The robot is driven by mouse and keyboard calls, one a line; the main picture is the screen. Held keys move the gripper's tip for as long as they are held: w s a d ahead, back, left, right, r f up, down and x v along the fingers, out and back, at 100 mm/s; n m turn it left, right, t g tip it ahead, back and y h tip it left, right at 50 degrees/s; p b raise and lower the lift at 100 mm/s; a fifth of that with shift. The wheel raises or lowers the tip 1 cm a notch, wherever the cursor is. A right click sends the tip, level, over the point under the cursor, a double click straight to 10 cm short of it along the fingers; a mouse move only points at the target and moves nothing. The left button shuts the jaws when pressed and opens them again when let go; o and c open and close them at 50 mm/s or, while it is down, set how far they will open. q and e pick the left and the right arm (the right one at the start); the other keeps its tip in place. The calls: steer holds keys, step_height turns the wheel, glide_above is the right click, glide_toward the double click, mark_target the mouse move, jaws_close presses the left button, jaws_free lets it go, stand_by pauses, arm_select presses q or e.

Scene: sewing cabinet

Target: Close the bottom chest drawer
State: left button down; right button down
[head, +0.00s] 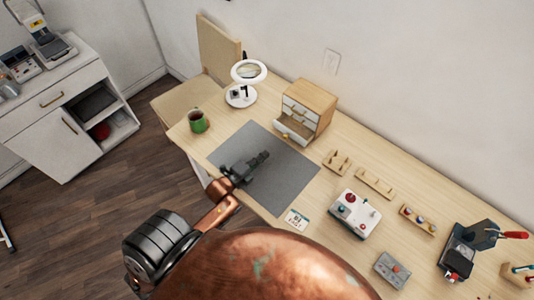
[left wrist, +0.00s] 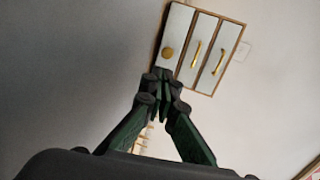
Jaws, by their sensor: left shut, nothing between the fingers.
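The small wooden chest (head: 318,98) stands near the back of the table, with white drawer fronts. Its bottom drawer (head: 294,129) is pulled out toward the mat, and its inside shows from above. The upper drawers look shut. My left gripper (head: 265,155) is over the grey mat, in front of the drawer, shut and empty, with a gap in between. My right gripper is not in view.
The grey mat (head: 285,188) is mostly bare. A green mug (head: 198,122) and a white ring lamp (head: 240,97) stand left of the chest. Wooden peg holders (head: 375,182) and a white control box (head: 354,214) are to the right. A card (head: 296,220) lies by the mat.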

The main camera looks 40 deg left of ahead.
arm_select(q)
glide_toward(289, 133)
steer(key=w+f, duration=0.2)
steer(key=shift+w+f, duration=0.3)
steer(key=shift+f, duration=0.1)
steer(key=shift+w, duration=0.35)
steer(key=x, duration=0.2)
steer(key=r+b+x, duration=0.1)
steer(key=x, duration=0.4)
steer(key=shift+w+r+b, duration=0.25)
steer(key=shift+r+b, duration=0.05)
steer(key=shift+b, duration=0.1)
steer(key=shift+d+r, duration=0.1)
